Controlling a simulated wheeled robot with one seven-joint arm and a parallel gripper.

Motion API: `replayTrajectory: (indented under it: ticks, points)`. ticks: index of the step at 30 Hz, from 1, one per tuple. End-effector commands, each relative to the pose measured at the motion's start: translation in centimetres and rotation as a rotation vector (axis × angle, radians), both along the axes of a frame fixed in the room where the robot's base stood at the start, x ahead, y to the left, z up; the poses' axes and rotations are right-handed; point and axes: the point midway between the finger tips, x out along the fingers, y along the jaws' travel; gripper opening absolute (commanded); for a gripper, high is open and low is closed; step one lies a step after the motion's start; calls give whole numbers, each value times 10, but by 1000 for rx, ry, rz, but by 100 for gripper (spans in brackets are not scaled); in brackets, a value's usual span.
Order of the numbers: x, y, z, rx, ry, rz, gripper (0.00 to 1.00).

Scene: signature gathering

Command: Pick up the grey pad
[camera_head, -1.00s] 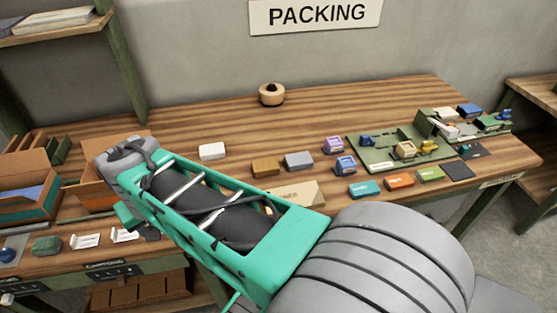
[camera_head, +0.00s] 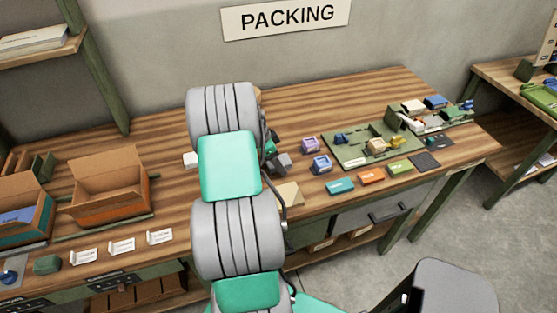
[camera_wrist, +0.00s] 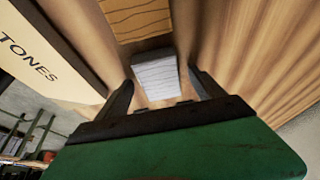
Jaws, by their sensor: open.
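The grey pad (camera_wrist: 157,78) is a pale grey block with faint lines across its top. In the wrist view it shows between the fingertips of my gripper (camera_wrist: 161,82), with a gap visible on the right side. My gripper is open. I cannot tell how far the pad reaches down between the fingers. My arm hides most of the gripper there.
A wood-brown block (camera_wrist: 137,18) lies close beyond the pad. A cream card lettered "TONES" (camera_wrist: 45,60) stands at left in the wrist view. Purple (camera_head: 310,145) and blue (camera_head: 321,163) stamps stand to the right, before a green tray (camera_head: 345,157). An open cardboard box (camera_head: 110,190) is left.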

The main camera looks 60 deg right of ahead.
Motion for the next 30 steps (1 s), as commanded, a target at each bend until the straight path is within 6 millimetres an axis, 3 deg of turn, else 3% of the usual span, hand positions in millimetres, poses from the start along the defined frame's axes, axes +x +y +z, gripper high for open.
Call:
replayTrajectory:
  ticks: [7, 30]
  points:
    - [0, -1, -3, 0, 0, 1, 77]
    - [0, -1, -3, 0, -1, 3, 14]
